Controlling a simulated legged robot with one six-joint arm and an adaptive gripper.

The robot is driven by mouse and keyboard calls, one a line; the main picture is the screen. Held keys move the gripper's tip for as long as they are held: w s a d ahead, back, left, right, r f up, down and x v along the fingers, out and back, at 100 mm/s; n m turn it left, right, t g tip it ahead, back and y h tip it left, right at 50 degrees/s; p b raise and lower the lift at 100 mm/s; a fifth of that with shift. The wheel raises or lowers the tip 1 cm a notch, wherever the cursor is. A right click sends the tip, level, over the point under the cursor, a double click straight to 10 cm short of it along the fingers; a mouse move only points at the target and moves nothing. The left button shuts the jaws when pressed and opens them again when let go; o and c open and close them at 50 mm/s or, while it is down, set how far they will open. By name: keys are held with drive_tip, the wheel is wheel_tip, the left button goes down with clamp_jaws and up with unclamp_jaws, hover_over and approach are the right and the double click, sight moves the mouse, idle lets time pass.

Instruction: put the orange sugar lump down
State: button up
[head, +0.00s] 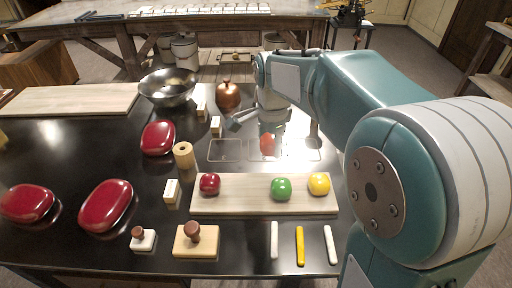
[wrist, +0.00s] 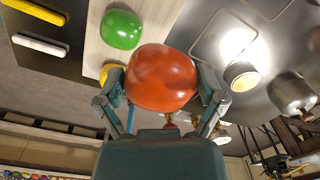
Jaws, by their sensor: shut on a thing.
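The orange sugar lump (wrist: 162,77) is a rounded, glossy orange-red piece. In the wrist view it sits between both fingers of my gripper (wrist: 160,92), which is shut on it. In the head view the lump (head: 268,144) shows below my gripper (head: 262,128), over the outlined squares on the dark table, behind the pale board (head: 262,206). I cannot tell whether it touches the table. A red lump (head: 209,183), a green lump (head: 281,188) and a yellow lump (head: 319,183) stand on the board.
Three dark red lidded pieces, one of them here (head: 105,205), lie at the left. A metal bowl (head: 168,87) and a copper pot (head: 228,95) stand behind. Wooden stamps (head: 196,240) and chalk-like sticks (head: 300,245) lie in front. The outlined squares (head: 225,150) left of the lump are empty.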

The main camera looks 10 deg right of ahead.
drive_tip(key=shift+w+d, duration=0.1)
drive_tip(key=shift+d, duration=0.4)
drive_tip(key=shift+w+f, duration=0.15)
drive_tip(key=shift+w, duration=0.05)
drive_tip(key=w+f, duration=0.3)
drive_tip(key=w, duration=0.1)
drive_tip(key=w+f, duration=0.3)
drive_tip(key=w, duration=0.1)
drive_tip(key=w+f, duration=0.3)
drive_tip(key=w, duration=0.2)
drive_tip(key=shift+w+d+f, duration=0.1)
drive_tip(key=shift+d+f, duration=0.05)
drive_tip(key=shift+d, duration=0.15)
drive_tip(key=shift+w+f, duration=0.2)
drive_tip(key=shift+f, duration=1.55)
drive_tip(key=o, duration=0.9)
drive_tip(key=shift+f, duration=0.1)
